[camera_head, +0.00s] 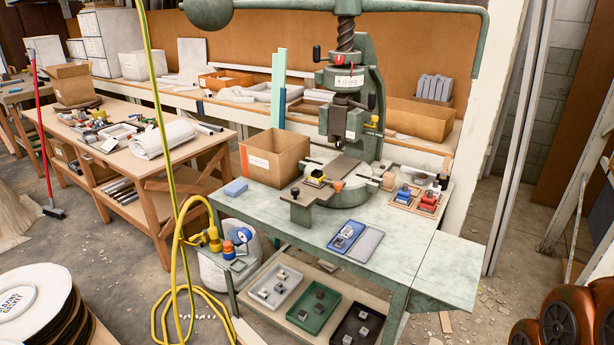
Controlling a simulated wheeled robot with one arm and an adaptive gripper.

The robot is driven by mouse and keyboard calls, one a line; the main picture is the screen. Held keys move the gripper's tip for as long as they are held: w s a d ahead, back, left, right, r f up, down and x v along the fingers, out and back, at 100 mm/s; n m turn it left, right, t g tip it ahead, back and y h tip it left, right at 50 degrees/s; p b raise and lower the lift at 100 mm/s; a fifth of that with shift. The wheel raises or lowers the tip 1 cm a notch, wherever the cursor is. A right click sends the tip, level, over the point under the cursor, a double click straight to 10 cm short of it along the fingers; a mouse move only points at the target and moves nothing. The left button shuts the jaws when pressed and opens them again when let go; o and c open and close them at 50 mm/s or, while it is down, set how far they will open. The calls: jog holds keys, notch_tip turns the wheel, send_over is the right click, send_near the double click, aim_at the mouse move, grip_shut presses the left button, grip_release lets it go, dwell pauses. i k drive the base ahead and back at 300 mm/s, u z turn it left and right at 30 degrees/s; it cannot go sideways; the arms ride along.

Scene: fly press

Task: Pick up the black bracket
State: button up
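I cannot tell for certain which piece is the black bracket. Small dark pieces (319,295) lie in the green tray (298,316) on the shelf under the press bench. Small grey pieces lie in the black tray (342,330) to its right and in the grey tray (262,303) to its left. A small black and yellow piece (316,178) sits on the plate of the fly press (350,100). My gripper is not in view.
A yellow hose (170,250) hangs at left. Orange-brown wheels (562,325) stand at lower right.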

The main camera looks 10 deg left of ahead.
aim_at(317, 174)
jog(key=u, duration=0.75)
jog(key=i, duration=0.7)
jog(key=u, duration=0.55)
